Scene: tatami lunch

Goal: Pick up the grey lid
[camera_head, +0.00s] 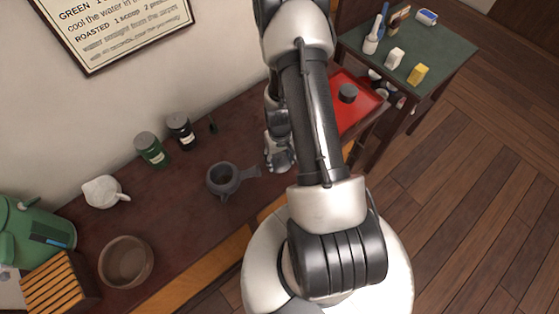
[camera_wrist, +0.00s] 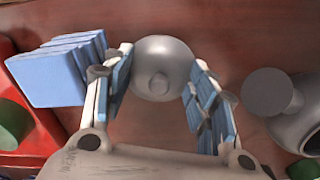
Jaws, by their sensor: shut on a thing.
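The grey lid (camera_wrist: 170,58) is round with a small knob (camera_wrist: 160,84) on top. In the wrist view it sits between the two blue-padded fingers of my gripper (camera_wrist: 158,88), which is shut on it. In the head view my gripper (camera_head: 279,158) is low over the dark red wooden counter, just right of the grey teapot (camera_head: 222,180). The lid is hidden there. The teapot is open at the top, with its side handle pointing toward my gripper. Part of the teapot also shows at the right of the wrist view (camera_wrist: 300,122).
A blue layered block (camera_wrist: 50,75) lies left of my gripper, by a red tray (camera_head: 352,120) holding a dark cylinder (camera_head: 348,93). A green canister (camera_head: 152,149), a black canister (camera_head: 181,131), a white pitcher (camera_head: 102,191) and a brown bowl (camera_head: 125,262) stand leftward.

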